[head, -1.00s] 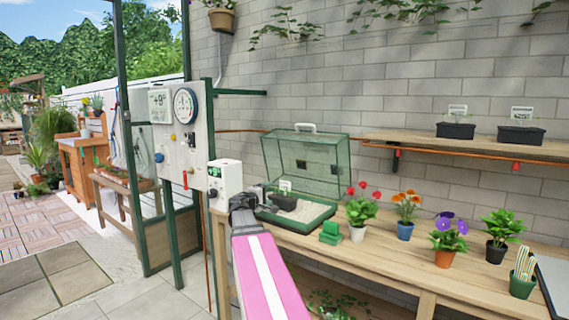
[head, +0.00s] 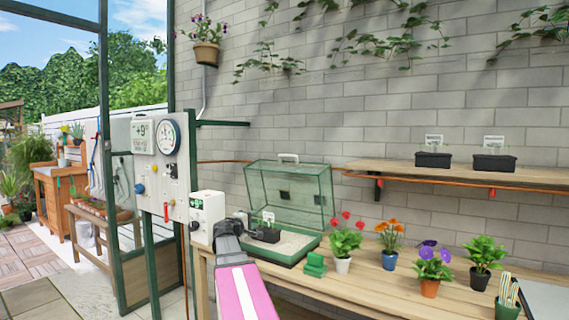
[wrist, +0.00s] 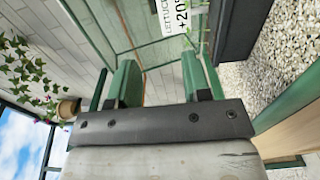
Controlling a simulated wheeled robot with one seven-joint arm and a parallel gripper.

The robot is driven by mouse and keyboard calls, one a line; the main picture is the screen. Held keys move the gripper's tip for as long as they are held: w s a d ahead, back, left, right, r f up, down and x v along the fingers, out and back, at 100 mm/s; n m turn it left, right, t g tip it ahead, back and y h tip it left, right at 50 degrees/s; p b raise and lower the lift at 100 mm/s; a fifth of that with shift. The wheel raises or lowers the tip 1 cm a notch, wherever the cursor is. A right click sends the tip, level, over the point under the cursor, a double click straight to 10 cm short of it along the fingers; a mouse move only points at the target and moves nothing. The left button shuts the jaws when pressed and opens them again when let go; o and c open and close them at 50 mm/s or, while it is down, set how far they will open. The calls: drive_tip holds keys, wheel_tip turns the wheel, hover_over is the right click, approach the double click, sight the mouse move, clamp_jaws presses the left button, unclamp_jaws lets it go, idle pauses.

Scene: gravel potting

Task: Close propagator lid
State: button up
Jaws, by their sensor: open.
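The propagator stands at the left end of the wooden bench. Its clear, green-framed lid (head: 310,185) is raised at the back, with a white handle (head: 288,158) on top. Its green base tray (head: 283,261) holds pale gravel and a black pot (head: 265,234) with a label. My gripper (head: 243,217) is at the left side of the tray, beside the black pot. In the wrist view my gripper (wrist: 158,80) has its two green fingers apart with nothing between them. The lid (wrist: 110,28) shows beyond the fingers, and the black pot (wrist: 240,35) and gravel are to the right.
A white control box (head: 207,217) stands close left of my gripper. A small green block (head: 315,264) and several potted flowers, such as a red one (head: 345,240), stand right of the tray. A shelf (head: 440,174) with two black pots runs along the brick wall.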

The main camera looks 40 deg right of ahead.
drive_tip(key=w+d+r, duration=0.5)
drive_tip(key=d+r, duration=0.3)
drive_tip(key=r, duration=0.3)
approach(286, 156)
drive_tip(key=shift+m+g+h, duration=0.3)
drive_tip(key=shift+g, duration=0.1)
drive_tip(key=x, duration=1.1)
drive_tip(key=shift+w+a+f, duration=0.1)
drive_tip(key=shift+w+f, duration=0.05)
drive_tip(key=shift+w, duration=0.1)
drive_tip(key=shift+s+a, duration=0.1)
clamp_jaws()
